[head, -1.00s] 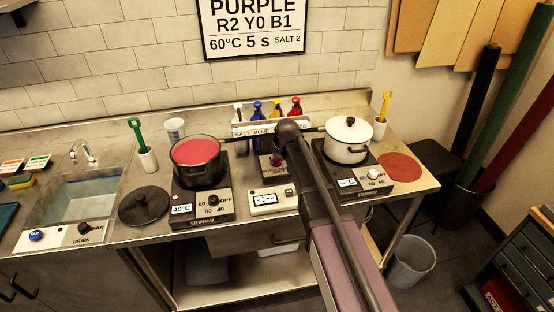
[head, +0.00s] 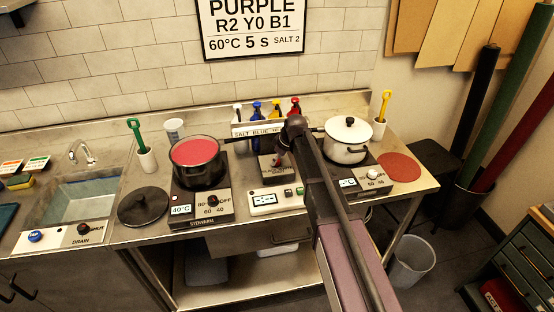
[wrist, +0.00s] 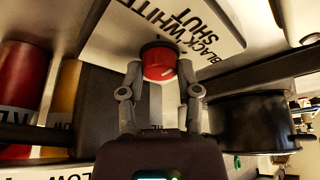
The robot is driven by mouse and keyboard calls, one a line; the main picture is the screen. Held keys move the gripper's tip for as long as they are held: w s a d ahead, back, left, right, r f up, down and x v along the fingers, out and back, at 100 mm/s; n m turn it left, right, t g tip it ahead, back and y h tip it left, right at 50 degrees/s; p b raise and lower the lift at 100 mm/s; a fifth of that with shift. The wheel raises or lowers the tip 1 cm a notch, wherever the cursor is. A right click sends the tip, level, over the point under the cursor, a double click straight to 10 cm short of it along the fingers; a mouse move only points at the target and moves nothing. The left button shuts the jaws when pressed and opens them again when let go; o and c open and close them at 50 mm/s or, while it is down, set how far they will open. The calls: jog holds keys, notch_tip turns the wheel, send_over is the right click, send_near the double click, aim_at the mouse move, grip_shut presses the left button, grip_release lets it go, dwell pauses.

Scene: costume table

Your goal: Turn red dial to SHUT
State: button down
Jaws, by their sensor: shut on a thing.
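The red dial (wrist: 158,62) is a round red knob with a dark rim and a short white mark, on a pale panel (wrist: 122,30) in the wrist view. Upside-down or slanted words BLACK, WHITE and SHUT are printed beside the dial. The white mark is on the dial's lower right, and I cannot tell which word it lines up with. My gripper (wrist: 160,77) has its two fingers on either side of the dial, closed on it. In the head view, my arm and gripper largely hide the dial and its small dispenser box (head: 268,169).
A dark pot of red liquid (head: 198,172) stands on the left hot plate. A white lidded pot (head: 347,143) is close to the right of my arm. Several coloured bottles (head: 257,109) stand behind the dispenser. A white switch box (head: 264,203) lies in front.

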jog(key=shift+c, duration=1.5)
grip_release()
jog(key=shift+s+a+m, duration=0.1)
jog(key=shift+m, duration=0.3)
jog(key=shift+m+t+h, duration=0.5)
jog(key=shift+m+t, duration=0.2)
jog(key=shift+m, duration=1)
jog(key=shift+a+m+t+h, duration=0.15)
jog(key=shift+m+h, duration=0.3)
jog(key=shift+m, duration=0.75)
jog(key=shift+m+t+h, duration=0.25)
jog(key=shift+m+h, duration=0.2)
jog(key=shift+m, duration=0.75)
jog(key=p+v, duration=1.3)
jog(key=v, duration=0.1)
jog(key=s+d+f+m+g+b, duration=0.1)
jog(key=s+d+f+g+b, duration=0.1)
jog(key=s+d+f+b, duration=0.3)
jog(key=s+d+f+m+g+h+b, duration=0.1)
jog(key=s+d+f+b, duration=0.3)
jog(key=s+d, duration=0.8)
notch_tip(320, 180, down, 2)
jog(key=shift+d+f+m+g+b, duration=0.1)
jog(key=shift+d+m+g+b, duration=0.3)
jog(key=shift+d, duration=0.85)
